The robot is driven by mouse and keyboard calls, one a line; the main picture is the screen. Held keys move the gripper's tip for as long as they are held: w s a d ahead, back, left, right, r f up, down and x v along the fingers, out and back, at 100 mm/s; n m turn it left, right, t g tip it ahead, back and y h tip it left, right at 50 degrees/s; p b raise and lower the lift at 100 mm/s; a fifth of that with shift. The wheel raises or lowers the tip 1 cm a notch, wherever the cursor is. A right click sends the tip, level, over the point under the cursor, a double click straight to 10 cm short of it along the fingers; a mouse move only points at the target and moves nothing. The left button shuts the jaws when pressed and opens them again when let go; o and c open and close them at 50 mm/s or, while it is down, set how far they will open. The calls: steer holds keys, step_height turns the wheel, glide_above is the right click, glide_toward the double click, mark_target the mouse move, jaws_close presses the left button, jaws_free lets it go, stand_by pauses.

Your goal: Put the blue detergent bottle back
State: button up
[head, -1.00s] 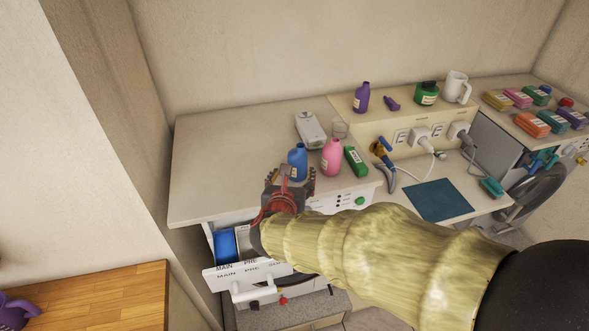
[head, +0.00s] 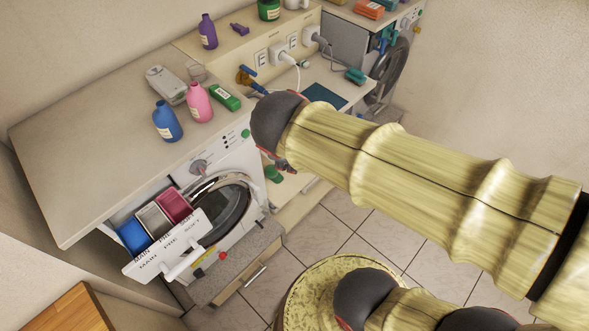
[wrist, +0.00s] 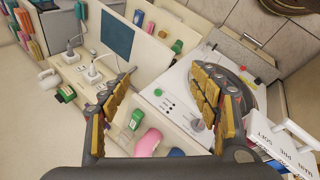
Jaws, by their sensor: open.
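The blue detergent bottle (head: 167,121) stands upright on the countertop above the washer, left of the pink bottle (head: 199,103) and apart from it. The pink bottle also shows low in the wrist view (wrist: 148,142), beyond the fingers.
A green box (head: 225,97) and a white container (head: 166,85) stand near the bottles. A purple bottle (head: 208,31) is on the raised ledge. The washer's detergent drawer (head: 154,219) is pulled out below the counter. The counter's left part (head: 80,150) is clear.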

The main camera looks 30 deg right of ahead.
steer(key=s+a+r+m+y, duration=0.1)
steer(key=s+a+m+y, duration=0.3)
steer(key=s+m, duration=0.3)
steer(key=shift+s+a+r+m, duration=0.15)
steer(key=shift+s+r+m, duration=0.05)
steer(key=shift+m, duration=0.7)
